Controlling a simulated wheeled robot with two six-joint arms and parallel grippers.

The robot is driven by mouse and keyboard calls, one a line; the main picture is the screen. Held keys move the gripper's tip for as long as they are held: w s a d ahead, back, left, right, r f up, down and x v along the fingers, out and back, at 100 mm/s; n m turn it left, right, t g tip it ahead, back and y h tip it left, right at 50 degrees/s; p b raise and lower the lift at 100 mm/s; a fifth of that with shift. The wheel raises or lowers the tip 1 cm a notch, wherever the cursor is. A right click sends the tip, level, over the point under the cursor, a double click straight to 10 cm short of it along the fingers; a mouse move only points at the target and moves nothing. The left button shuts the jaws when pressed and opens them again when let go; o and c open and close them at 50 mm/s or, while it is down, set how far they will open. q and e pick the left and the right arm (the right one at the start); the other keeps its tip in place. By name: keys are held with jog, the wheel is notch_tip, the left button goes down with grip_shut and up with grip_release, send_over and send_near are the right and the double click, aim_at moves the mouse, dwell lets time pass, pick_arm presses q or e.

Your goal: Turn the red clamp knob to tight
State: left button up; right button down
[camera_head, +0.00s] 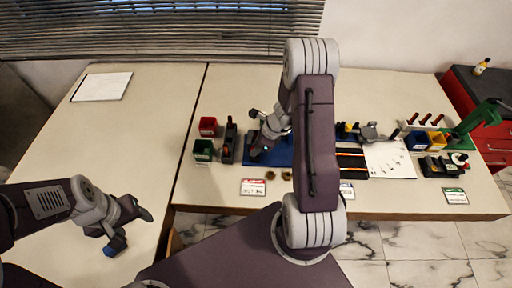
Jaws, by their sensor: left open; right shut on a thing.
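My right gripper (256,146) reaches down over the blue base plate (283,154) at the middle of the table. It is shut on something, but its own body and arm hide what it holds. I cannot make out the red clamp knob clearly; it may be hidden at that gripper. A small orange-red part (227,152) shows on a black stand (229,140) just left of the plate, apart from the gripper. My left gripper (127,228) is open over the left table, far from the plate.
A red bin (208,126) and a green bin (203,150) stand left of the black stand. Labels and small brass parts (270,175) lie along the front edge. A white sheet (389,160), more bins and a green arm stand (474,124) are at right. The left table is mostly clear.

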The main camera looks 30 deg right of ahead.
jog(key=c, duration=1.1)
grip_release()
jog(key=p+v, duration=0.3)
jog(key=v, duration=0.6)
jog(key=shift+d, duration=0.1)
jog(key=shift+c, duration=0.3)
